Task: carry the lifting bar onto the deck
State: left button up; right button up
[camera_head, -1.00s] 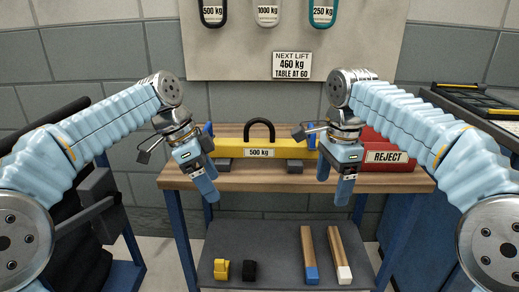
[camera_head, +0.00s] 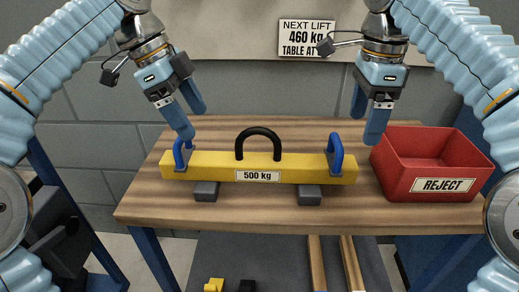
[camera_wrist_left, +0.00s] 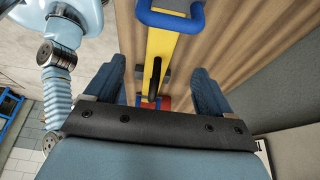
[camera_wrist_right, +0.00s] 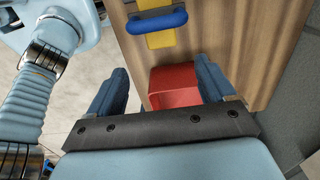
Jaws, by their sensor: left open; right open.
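The yellow lifting bar (camera_head: 215,165), labelled 500 kg, lies across two dark grey blocks on the wooden table. It has a black hoop (camera_head: 258,135) at its middle and a blue handle at each end, the left handle (camera_head: 178,152) and the right handle (camera_head: 336,152). My left gripper (camera_head: 190,122) is open and empty, just above the left handle. My right gripper (camera_head: 366,122) is open and empty, above and to the right of the right handle. The left wrist view shows the bar (camera_wrist_left: 162,45) between the fingers; the right wrist view shows the right handle (camera_wrist_right: 157,20) beyond them.
A red REJECT bin (camera_head: 425,165) stands on the table at right, close to my right gripper. A sign (camera_head: 306,38) reads NEXT LIFT 460 kg, its last line partly hidden. A dark lower shelf (camera_head: 280,260) holds wooden bars and small blocks. The table front (camera_head: 260,215) is clear.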

aim_at(219, 158)
pick_arm(q)
jog(key=shift+w, duration=0.15)
pick_arm(e)
jog(key=shift+w, duration=0.15)
pick_arm(q)
jog(key=x, duration=1.4)
jog(key=shift+r, duration=0.1)
pick_arm(e)
notch_tip(219, 158, down, 14)
jog(key=shift+r, duration=0.1)
pick_arm(q)
grip_shut()
pick_arm(e)
grip_shut()
pick_arm(q)
jog(key=shift+r, duration=0.1)
pick_arm(e)
jog(key=shift+r, duration=0.1)
